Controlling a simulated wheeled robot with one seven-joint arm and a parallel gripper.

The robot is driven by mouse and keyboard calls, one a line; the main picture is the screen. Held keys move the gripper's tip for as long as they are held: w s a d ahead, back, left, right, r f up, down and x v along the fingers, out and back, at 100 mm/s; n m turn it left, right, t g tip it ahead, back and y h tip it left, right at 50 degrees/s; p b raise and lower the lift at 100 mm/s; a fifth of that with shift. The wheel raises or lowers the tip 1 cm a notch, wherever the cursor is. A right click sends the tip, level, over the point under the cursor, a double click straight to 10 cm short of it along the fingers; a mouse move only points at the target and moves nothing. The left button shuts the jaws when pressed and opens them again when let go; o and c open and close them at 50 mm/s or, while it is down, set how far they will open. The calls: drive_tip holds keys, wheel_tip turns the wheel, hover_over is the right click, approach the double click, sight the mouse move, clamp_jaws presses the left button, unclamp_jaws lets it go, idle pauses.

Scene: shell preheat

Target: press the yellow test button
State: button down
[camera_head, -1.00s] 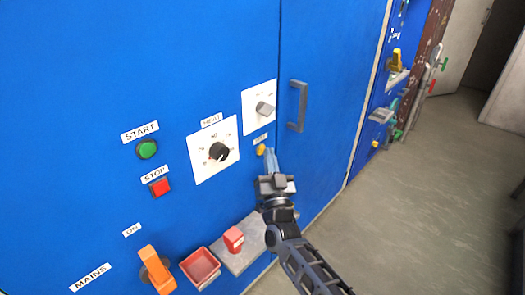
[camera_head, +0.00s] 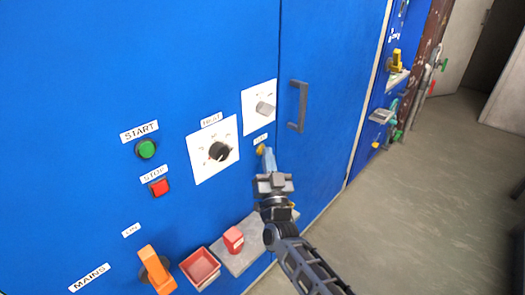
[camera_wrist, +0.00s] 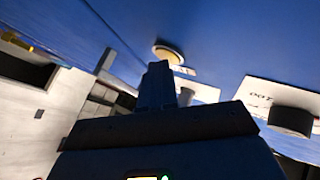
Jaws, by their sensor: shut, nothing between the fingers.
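The yellow test button (camera_head: 261,148) is on the blue cabinet front, below the right-hand dial plate and under a small white label. My gripper (camera_head: 268,158) is shut and empty, with its tips right at the button in the head view and partly covering it. In the wrist view the button (camera_wrist: 168,54) shows as a round, pale yellow disc just beyond the tips of my gripper (camera_wrist: 158,70). I cannot tell whether the tips touch it.
The heat dial (camera_head: 219,151) is left of the button, and a grey door handle (camera_head: 298,106) is to its right. Green start (camera_head: 146,149) and red stop (camera_head: 159,187) buttons are further left.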

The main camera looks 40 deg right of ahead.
drive_tip(key=shift+s, duration=0.8)
drive_tip(key=shift+s+d+p, duration=0.1)
drive_tip(key=shift+s+p, duration=0.4)
drive_tip(key=shift+s, duration=2.05)
drive_tip(key=s+a+f+n+y, duration=0.2)
drive_tip(key=s+a+n+y, duration=0.15)
drive_tip(key=s+a, duration=0.5)
drive_tip(key=s+a+f+n+y, duration=0.2)
drive_tip(key=s+a+y, duration=0.3)
drive_tip(key=s+a, duration=0.3)
drive_tip(key=s+a+r+n+g+y, duration=0.2)
drive_tip(key=s+r, duration=0.2)
drive_tip(key=s, duration=0.5)
drive_tip(key=s+a+r+n+g+y, duration=0.2)
drive_tip(key=s+r, duration=0.3)
drive_tip(key=s, duration=0.4)
drive_tip(key=shift+s+a+y, duration=0.3)
drive_tip(key=shift+a+y, duration=0.35)
drive_tip(key=shift+a, duration=0.15)
